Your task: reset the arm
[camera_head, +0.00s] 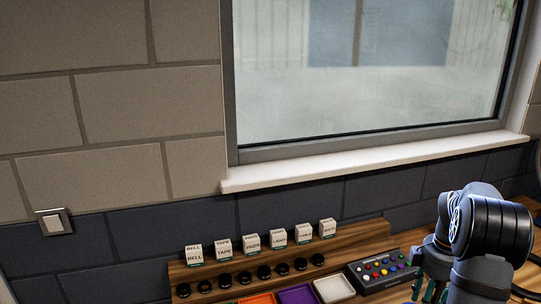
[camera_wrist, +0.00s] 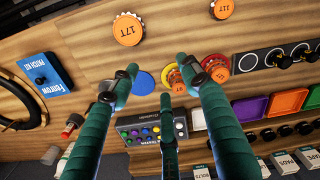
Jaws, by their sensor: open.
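My gripper (camera_wrist: 158,82) shows in the wrist view with its teal, dark-tipped fingers spread apart and nothing between them. It hangs over the wooden bench (camera_wrist: 100,92). Beyond the fingertips lie a blue disc (camera_wrist: 143,80) and a small cluster of red, yellow and orange round pieces (camera_wrist: 183,78); I cannot tell how far below they are. In the head view my dark arm (camera_head: 490,232) is folded at the lower right, over the bench's right part. The fingertips are not clear there.
A black box with coloured buttons (camera_head: 382,268) stands left of the arm. Small labelled boxes (camera_head: 250,247), black knobs (camera_head: 245,277) and trays (camera_head: 333,288) line the bench. The wrist view shows orange 17T discs (camera_wrist: 128,28) and a blue patch kit (camera_wrist: 47,78). A window sill (camera_head: 370,160) is behind.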

